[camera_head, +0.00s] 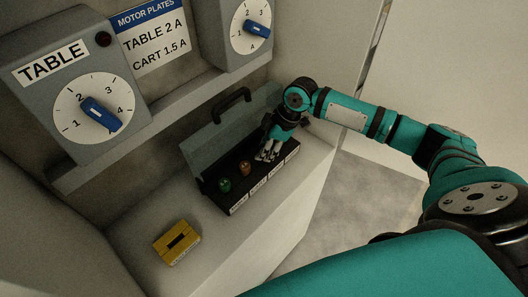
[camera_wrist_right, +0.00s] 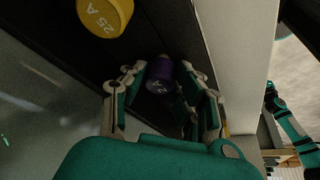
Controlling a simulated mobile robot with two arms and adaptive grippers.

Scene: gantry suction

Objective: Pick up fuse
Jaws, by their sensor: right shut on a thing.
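An open dark fuse box (camera_head: 222,206) with a clear raised lid stands on the pale counter. A green fuse (camera_head: 224,184) and an orange fuse (camera_head: 245,168) stand in it. My right gripper (camera_head: 267,156) is down in the box's right part. In the right wrist view, a purple fuse (camera_wrist_right: 160,75) sits between the fingers, and the right gripper (camera_wrist_right: 164,84) is shut on it. The purple fuse's label is too small to read fully. A yellow fuse marked 25 A (camera_wrist_right: 104,15) is at the top left there. My left gripper is not in view.
A yellow block with a dark slot (camera_head: 177,241) lies on the counter (camera_head: 140,225) in front of the box. Grey dial panels (camera_head: 80,95) and a sign reading TABLE 2 A, CART 1.5 A (camera_head: 153,42) are on the wall behind. The lid handle (camera_head: 232,103) rises behind the box.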

